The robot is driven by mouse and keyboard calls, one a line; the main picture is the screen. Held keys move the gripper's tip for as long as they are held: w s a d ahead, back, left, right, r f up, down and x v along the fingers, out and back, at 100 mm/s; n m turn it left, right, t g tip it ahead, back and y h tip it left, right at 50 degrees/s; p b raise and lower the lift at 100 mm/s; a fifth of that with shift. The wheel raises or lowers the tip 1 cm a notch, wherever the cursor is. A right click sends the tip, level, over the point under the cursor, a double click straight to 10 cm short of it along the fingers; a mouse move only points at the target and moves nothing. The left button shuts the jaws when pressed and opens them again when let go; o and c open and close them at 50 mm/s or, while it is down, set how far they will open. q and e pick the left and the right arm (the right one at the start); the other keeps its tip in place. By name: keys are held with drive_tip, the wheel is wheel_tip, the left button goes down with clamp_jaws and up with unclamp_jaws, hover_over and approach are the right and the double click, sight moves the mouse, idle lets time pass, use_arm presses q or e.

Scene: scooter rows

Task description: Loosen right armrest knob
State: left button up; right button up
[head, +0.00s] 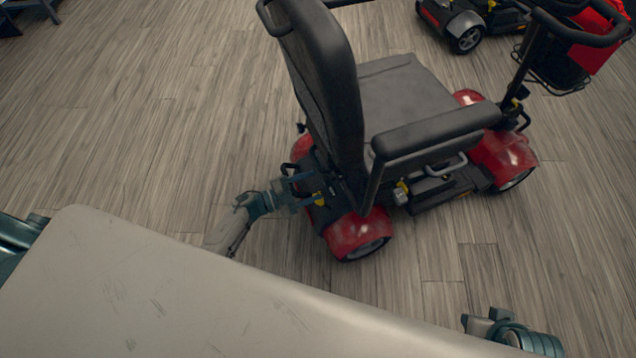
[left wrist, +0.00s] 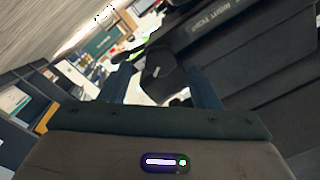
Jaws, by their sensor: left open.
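A red and black mobility scooter (head: 420,95) stands on the floor with its seat back toward me. Its near armrest (head: 435,132) is a black pad on a dark post. My left gripper (head: 310,188) is open behind the seat, low beside the rear of the scooter. In the left wrist view a dark knob-like part (left wrist: 160,73) appears between the two spread fingers of the left gripper (left wrist: 162,88). I cannot tell whether they touch it. A dark panel with pale lettering (left wrist: 232,20) lies just beyond. I see no gripper of my right arm.
A second scooter (head: 465,25) stands at the top right, and a basket with a red item (head: 595,45) hangs on a handlebar. The wooden floor (head: 120,120) is clear on the left. Shelves (left wrist: 25,100) show at the left of the wrist view.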

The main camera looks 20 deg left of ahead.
use_arm(q)
drive_tip(key=v, duration=0.7)
drive_tip(key=shift+s+a, duration=0.15)
drive_tip(key=shift+s, duration=0.05)
